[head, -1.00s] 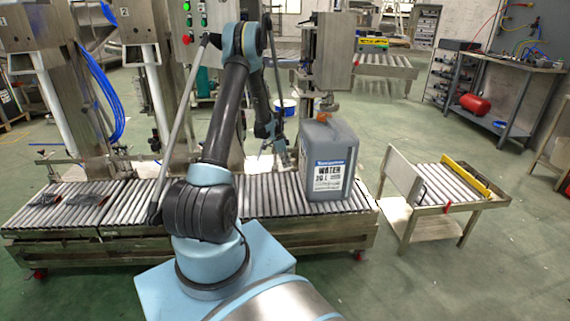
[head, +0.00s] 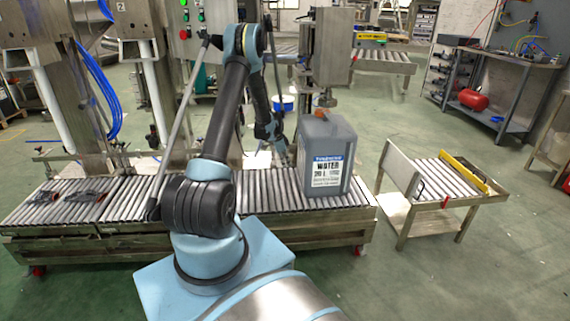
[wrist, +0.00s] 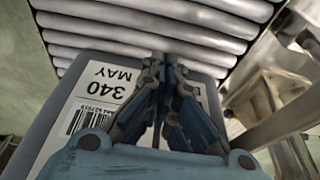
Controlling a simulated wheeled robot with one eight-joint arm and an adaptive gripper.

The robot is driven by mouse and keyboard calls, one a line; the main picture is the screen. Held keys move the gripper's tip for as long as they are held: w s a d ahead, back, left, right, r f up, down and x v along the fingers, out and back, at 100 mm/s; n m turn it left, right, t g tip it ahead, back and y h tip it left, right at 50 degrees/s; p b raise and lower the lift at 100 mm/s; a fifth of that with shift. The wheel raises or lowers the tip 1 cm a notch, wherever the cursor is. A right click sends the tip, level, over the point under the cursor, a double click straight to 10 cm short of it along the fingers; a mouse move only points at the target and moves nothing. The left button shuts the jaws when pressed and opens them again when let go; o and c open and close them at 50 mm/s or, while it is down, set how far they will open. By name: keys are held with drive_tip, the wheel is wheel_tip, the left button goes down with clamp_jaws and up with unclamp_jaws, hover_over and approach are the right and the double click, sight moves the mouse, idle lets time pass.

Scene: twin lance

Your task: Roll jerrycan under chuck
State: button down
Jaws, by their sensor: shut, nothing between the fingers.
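The grey jerrycan (head: 342,140) stands upright on the roller conveyor (head: 262,193) near its right end, with a "WATER" label facing me. Its orange cap (head: 320,115) is just below and slightly left of the chuck (head: 328,99), on the underside of a steel head. My gripper (head: 287,158) is low at the jerrycan's left side, partly hidden. In the wrist view my gripper (wrist: 165,62) has its fingers together and empty, in front of the jerrycan's side (wrist: 60,112) with its "340 MAY" barcode label. I cannot tell whether they touch.
A small roller cart (head: 440,190) with an upright plate stands right of the conveyor, across a gap. Flat dark pieces (head: 85,197) lie on the conveyor's left end. Steel columns and hoses stand behind it. A workbench with a red tank (head: 473,99) is at the far right.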

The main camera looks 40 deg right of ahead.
drive_tip(key=shift+x, duration=1.05)
drive_tip(key=shift+s+d, duration=0.5)
drive_tip(key=shift+d, duration=0.3)
drive_tip(key=shift+s+d, duration=0.55)
drive_tip(key=shift+d, duration=0.3)
drive_tip(key=shift+s+d, duration=0.1)
drive_tip(key=shift+d, duration=0.1)
drive_tip(key=shift+s+d, duration=0.35)
drive_tip(key=shift+d, duration=0.2)
drive_tip(key=shift+s+d, duration=0.4)
drive_tip(key=shift+d, duration=0.2)
drive_tip(key=shift+s+d, duration=0.1)
drive_tip(key=shift+d, duration=0.05)
drive_tip(key=w+a+r, duration=0.4)
drive_tip(key=a+r, duration=0.2)
drive_tip(key=r, duration=0.3)
drive_tip(key=shift+a, duration=0.3)
idle(2.3)
